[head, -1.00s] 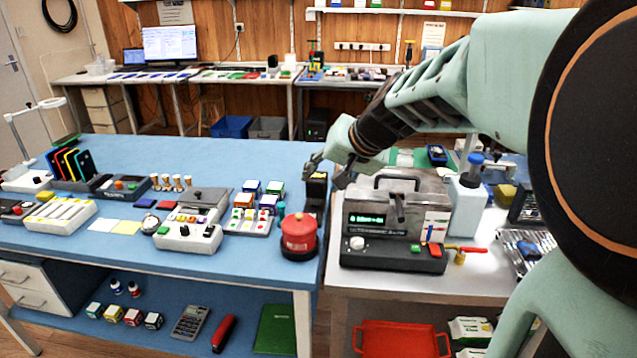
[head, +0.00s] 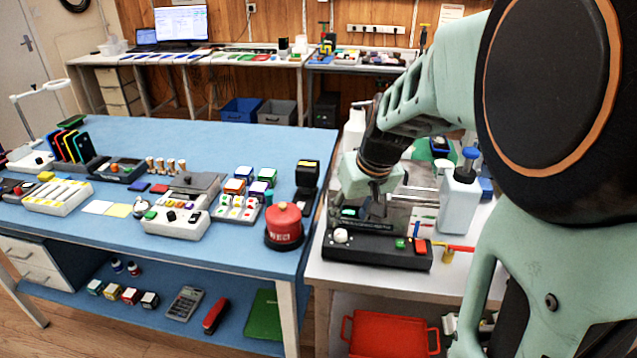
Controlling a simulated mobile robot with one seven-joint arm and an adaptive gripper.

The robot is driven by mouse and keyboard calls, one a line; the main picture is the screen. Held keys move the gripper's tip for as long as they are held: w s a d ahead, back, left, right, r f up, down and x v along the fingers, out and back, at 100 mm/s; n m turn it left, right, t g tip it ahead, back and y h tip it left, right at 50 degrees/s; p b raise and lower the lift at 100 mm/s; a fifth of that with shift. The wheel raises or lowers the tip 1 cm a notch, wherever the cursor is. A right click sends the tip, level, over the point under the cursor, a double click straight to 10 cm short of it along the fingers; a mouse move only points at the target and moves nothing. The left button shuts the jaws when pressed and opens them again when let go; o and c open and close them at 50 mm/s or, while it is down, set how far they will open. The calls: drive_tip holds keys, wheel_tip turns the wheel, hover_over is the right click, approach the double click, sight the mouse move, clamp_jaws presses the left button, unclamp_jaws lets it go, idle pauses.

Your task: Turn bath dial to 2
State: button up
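The bath (head: 375,251) is a grey box with a black front base, standing on the white bench at the right. Its dial is a white round knob (head: 340,236) at the left of the base. A green lit display (head: 350,212) shows partly above the dial; its text is too small to read. A green button (head: 400,244) and a red button (head: 420,246) are at the right of the base. My gripper (head: 374,203) hangs in front of the bath's upper part, above and right of the dial, apart from it. Its fingers are dark and blurred against the bath, so their opening is unclear.
A white bottle with a blue cap (head: 461,190) stands right of the bath. A red pot (head: 284,226) stands on the blue table (head: 180,140) to the left, close to the bath. A red-handled tool (head: 452,247) lies near the bath's right corner. A red tray (head: 390,335) sits below.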

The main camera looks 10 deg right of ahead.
sight(341, 234)
drive_tip(key=b+x, duration=0.1)
drive_tip(key=x, duration=0.7)
drive_tip(key=shift+d, duration=0.1)
clamp_jaws()
drive_tip(key=shift+r+p, duration=0.1)
drive_tip(key=shift+p, duration=0.2)
